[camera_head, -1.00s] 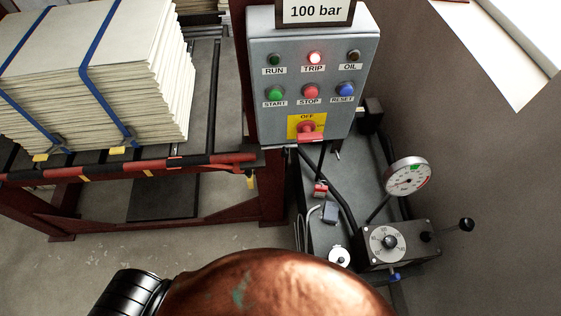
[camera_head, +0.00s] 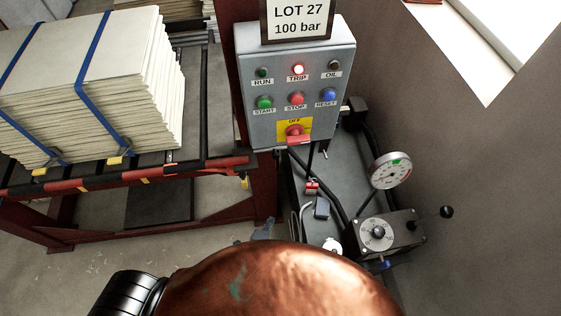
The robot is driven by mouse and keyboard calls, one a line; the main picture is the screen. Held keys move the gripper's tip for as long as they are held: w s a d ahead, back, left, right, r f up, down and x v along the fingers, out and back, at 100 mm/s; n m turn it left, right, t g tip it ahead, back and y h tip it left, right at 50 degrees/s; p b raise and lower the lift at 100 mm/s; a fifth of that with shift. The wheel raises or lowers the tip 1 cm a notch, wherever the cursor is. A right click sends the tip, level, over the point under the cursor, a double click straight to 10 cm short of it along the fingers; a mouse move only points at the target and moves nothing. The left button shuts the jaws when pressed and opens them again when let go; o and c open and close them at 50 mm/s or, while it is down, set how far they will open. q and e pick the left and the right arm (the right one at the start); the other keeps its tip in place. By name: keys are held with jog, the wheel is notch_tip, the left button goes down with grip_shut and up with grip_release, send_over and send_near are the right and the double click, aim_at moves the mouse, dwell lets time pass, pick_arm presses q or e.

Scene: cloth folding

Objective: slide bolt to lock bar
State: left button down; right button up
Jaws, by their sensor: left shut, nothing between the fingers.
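I cannot pick out the bolt for certain. A red and black bar (camera_head: 140,178) with yellow bands runs along the front edge of the stack's frame. A small yellow tag (camera_head: 244,183) hangs near its right end. My left gripper (camera_head: 263,229) shows only as a small grey shape at the bottom centre, in front of the frame's right post. It is shut and empty, and its lower part is hidden behind my copper-coloured body part. My right gripper is not in view.
A grey control panel (camera_head: 296,85) with a lit TRIP lamp (camera_head: 298,69) and a red OFF switch (camera_head: 296,133) stands at the centre. A pressure gauge (camera_head: 391,170) and a dial box (camera_head: 388,236) are at the right. Strapped sheets (camera_head: 95,85) fill the upper left.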

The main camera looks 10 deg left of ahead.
pick_arm(q)
jog(key=w+d+r+m+t, duration=0.1)
jog(key=d+r+m+t, duration=0.1)
jog(key=r, duration=1.2)
jog(key=w+d+r+m+t+p, duration=0.1)
jog(key=w+d+r+m+t, duration=0.1)
jog(key=r, duration=1.2)
jog(key=shift+d+m+t+p, duration=0.2)
jog(key=shift+m+t+p, duration=0.1)
jog(key=shift+m+t, duration=0.3)
jog(key=w+a+p, duration=0.2)
jog(key=w, duration=0.7)
jog(key=shift+a+r, duration=0.2)
jog(key=shift+a, duration=0.2)
